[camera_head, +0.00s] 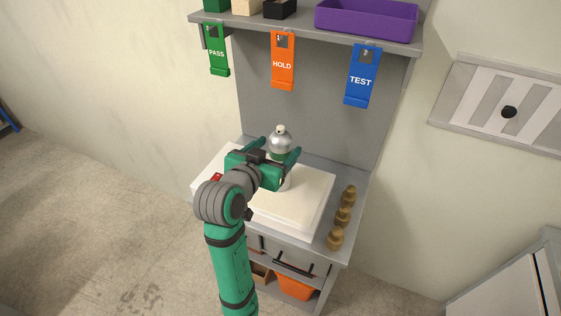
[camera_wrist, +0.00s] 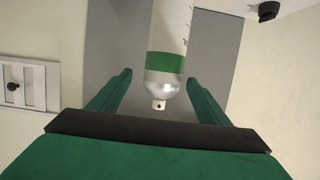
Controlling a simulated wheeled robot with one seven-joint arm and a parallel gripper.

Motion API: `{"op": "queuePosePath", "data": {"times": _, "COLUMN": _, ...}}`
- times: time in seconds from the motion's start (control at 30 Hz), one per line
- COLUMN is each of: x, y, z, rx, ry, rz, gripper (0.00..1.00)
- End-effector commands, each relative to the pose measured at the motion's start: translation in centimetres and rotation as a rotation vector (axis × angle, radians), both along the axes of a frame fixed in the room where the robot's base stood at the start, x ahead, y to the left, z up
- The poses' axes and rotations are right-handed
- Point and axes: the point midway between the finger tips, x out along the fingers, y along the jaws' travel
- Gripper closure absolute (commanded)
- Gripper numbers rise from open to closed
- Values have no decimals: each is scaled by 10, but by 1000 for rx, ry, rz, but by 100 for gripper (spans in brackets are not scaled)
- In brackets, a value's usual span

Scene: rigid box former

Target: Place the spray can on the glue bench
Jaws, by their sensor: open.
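The spray can (camera_head: 281,141) has a rounded silver top with a small pale nozzle. It stands on the white slab (camera_head: 312,205) on the grey bench (camera_head: 350,180). In the wrist view the spray can (camera_wrist: 168,82) shows its silver dome, a green band and a white body with markings. My gripper (camera_head: 281,148) is open around the can's upper part in the head view. In the wrist view the two green fingers (camera_wrist: 158,88) stand on either side of the can, with gaps visible. The can's lower body is mostly hidden behind my gripper in the head view.
Several brown knobbed pieces (camera_head: 343,215) stand along the bench's right edge. Green PASS (camera_head: 217,52), orange HOLD (camera_head: 282,62) and blue TEST (camera_head: 362,77) tags hang from a shelf holding a purple bin (camera_head: 366,20). Drawers and an orange bin (camera_head: 296,287) are below.

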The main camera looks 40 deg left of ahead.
Motion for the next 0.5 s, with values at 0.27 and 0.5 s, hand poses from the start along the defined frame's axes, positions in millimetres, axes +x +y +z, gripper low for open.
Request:
{"op": "queuePosePath", "data": {"times": 0.27, "x": 25, "y": 6, "z": -8, "rx": 0, "ry": -1, "rz": 0, "gripper": 29}}
{"op": "queuePosePath", "data": {"times": 0.5, "x": 48, "y": 16, "z": -18, "rx": -1, "ry": 1, "rz": 0, "gripper": 29}}
